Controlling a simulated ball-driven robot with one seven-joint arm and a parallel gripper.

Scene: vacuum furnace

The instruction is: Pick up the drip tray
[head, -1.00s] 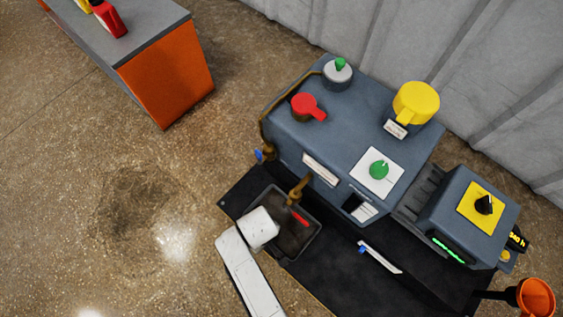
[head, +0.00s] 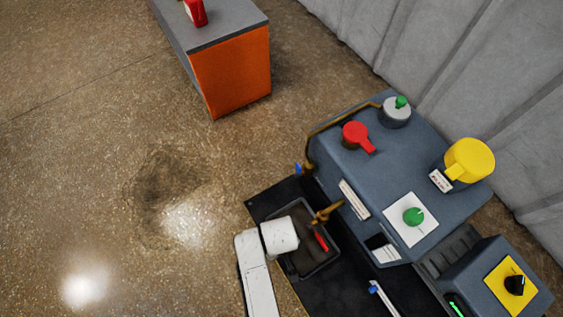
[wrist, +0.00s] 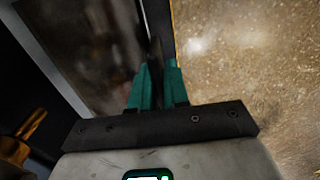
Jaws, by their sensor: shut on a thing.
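The drip tray (head: 301,262) is a dark, shallow, rectangular tray at the lower middle of the head view, beside the front of the blue-grey machine. A red piece (head: 321,240) shows inside it. My gripper (wrist: 158,88) is shut on the tray's rim; in the wrist view its teal fingers stand on either side of the thin wall, and the tray's dark inside (wrist: 100,45) lies to the left. In the head view my white wrist hides the fingers and the tray's left edge. I cannot tell whether the tray touches the black mat.
A brass spigot (head: 327,212) reaches over the tray's far side. The blue-grey machine (head: 365,175) stands to the right on the black mat (head: 265,206). An orange cabinet (head: 232,75) stands at the top. The floor (head: 110,190) at left is clear.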

